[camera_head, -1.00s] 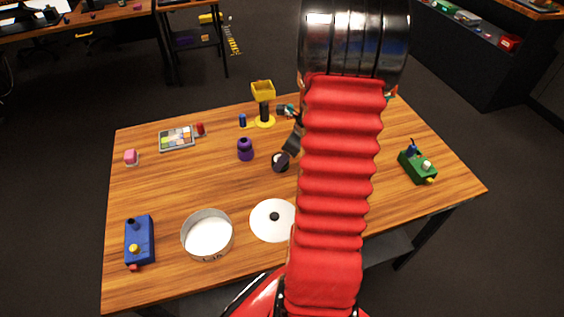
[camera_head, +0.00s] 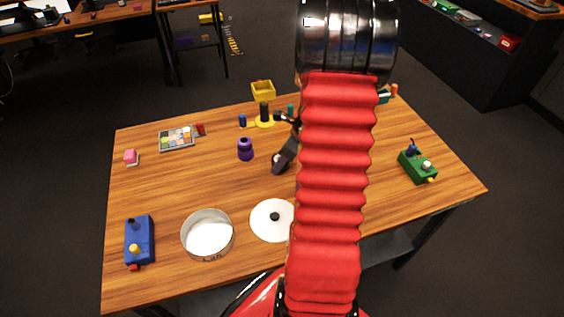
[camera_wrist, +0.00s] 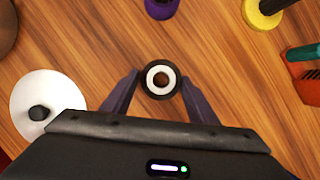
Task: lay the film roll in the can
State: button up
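The film roll (camera_wrist: 160,79), a small black cylinder with a white ring on its end, stands on the table between the spread fingers of my gripper (camera_wrist: 159,84) in the wrist view. Small gaps seem to show beside it. In the head view the roll (camera_head: 277,160) is mostly hidden by my gripper (camera_head: 282,164). The can (camera_head: 207,252) is a round, open, pale metal can at the front left of the table. A white disc lid with a black knob (camera_head: 268,230) lies flat beside it and also shows in the wrist view (camera_wrist: 60,97).
A purple piece (camera_head: 245,150) stands left of my gripper. A yellow-based stand (camera_head: 265,122) and a yellow bin (camera_head: 263,92) are behind. A blue box (camera_head: 140,243) is left of the can; a green box (camera_head: 416,166) is at the right. Table between roll and lid is clear.

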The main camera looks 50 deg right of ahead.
jog(key=c, duration=0.9)
jog(key=shift+r, duration=0.15)
notch_tip(320, 180, up, 10)
dwell(0.7)
